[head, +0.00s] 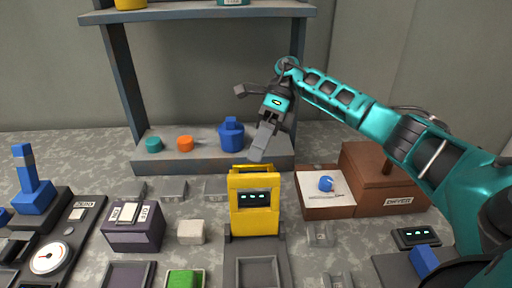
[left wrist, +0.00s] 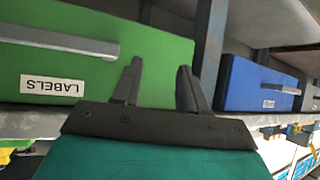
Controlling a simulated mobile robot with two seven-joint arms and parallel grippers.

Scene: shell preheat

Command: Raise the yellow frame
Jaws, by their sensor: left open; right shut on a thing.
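The yellow frame (head: 253,182) stands upright in the middle of the table, on a dark base, with a small lit display on its front and a bar across its top. My left gripper (left wrist: 158,82) shows only in the left wrist view. It is open and empty in front of a green drawer (left wrist: 150,70) labelled LABELS.
Behind the frame is a shelf (head: 195,12) with a blue bottle (head: 231,135) on its lower board. A brown dryer box (head: 380,180) stands right. A purple box (head: 132,232), a pale block (head: 190,232) and a gauge panel (head: 65,245) stand left. A blue drawer (left wrist: 250,88) is near my left gripper.

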